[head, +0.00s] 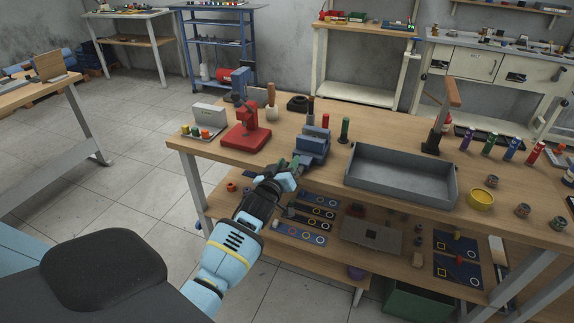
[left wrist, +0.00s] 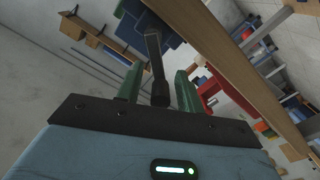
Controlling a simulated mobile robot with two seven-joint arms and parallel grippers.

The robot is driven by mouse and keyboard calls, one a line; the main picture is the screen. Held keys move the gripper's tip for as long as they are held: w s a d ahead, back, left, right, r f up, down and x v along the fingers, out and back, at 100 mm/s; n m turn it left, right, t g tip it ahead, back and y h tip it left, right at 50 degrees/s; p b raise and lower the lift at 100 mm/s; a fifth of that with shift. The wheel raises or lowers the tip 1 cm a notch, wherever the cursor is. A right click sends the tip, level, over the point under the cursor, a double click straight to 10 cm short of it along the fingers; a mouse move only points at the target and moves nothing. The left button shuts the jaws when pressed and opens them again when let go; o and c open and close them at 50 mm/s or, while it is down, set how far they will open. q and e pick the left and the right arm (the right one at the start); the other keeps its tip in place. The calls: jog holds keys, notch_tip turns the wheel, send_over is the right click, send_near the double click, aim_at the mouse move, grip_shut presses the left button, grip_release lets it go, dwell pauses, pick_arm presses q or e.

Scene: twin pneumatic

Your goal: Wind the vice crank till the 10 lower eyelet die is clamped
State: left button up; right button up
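The blue vice (head: 313,143) stands at the front edge of the wooden bench, and part of it shows at the top of the left wrist view (left wrist: 150,22). Its dark crank (left wrist: 154,60) reaches down from the vice in the left wrist view. My left gripper (head: 297,165) is at the front of the vice. In the left wrist view its green fingers (left wrist: 158,88) stand apart, with the crank's end between them and a gap visible on each side. I cannot make out the lower eyelet die at the vice jaws. My right gripper is not in view.
A red press (head: 247,130) stands left of the vice, and a grey tray (head: 402,178) lies to its right. The bench edge (left wrist: 240,65) runs close by my left gripper. A lower shelf holds mats.

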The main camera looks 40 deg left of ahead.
pick_arm(q)
jog(key=shift+c, duration=0.4)
grip_shut()
jog(key=shift+d+r+m, duration=0.25)
jog(key=shift+d+m, duration=0.05)
jog(key=shift+m, duration=0.7)
jog(key=shift+w+d+r+m+p, duration=0.15)
jog(key=shift+d+m, duration=0.2)
jog(key=shift+m, duration=0.75)
jog(key=shift+w+d+r+m+p, duration=0.1)
jog(key=shift+d+m, duration=0.3)
jog(key=shift+m, duration=0.7)
jog(key=shift+w+d+r+m+p, duration=0.15)
jog(key=shift+d+m, duration=0.2)
jog(key=shift+m, duration=0.75)
jog(key=shift+s+f, duration=0.1)
